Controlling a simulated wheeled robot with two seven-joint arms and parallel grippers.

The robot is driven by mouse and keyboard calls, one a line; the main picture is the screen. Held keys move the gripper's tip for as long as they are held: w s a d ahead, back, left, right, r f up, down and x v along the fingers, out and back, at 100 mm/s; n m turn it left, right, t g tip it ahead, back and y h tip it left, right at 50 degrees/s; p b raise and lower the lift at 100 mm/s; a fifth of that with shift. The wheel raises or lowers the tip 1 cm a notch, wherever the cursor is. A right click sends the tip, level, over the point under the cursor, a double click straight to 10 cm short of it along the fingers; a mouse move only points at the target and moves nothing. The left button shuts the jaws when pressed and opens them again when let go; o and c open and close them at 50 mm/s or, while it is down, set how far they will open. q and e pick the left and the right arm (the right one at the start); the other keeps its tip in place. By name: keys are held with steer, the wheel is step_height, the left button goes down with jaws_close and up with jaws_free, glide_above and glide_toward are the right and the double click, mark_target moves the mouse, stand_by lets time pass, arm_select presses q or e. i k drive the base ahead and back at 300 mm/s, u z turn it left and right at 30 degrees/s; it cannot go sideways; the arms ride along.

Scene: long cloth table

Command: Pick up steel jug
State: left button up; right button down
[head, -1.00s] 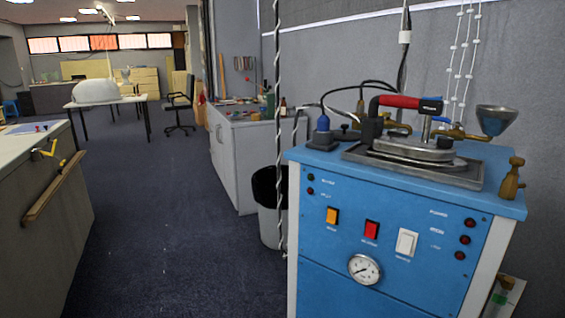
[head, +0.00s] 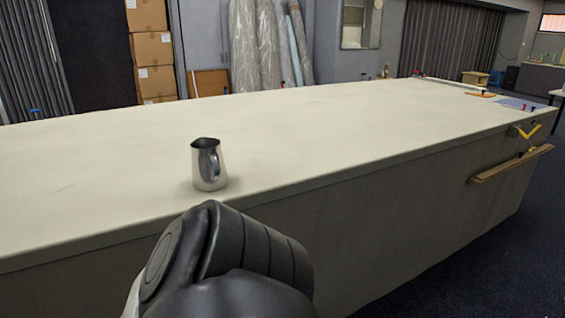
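The steel jug (head: 205,166) stands upright on the long cloth table (head: 330,125), close to its near edge, left of the picture's middle. Neither gripper is in view.
The table top around the jug is clear. Small items, including an orange one (head: 481,95), lie at the far right end. A wooden bar (head: 510,165) juts from the table's side at right. Cardboard boxes (head: 153,50) and wrapped rolls (head: 255,45) stand behind.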

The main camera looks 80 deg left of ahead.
mark_target(210, 174)
steer(key=u, duration=2.7)
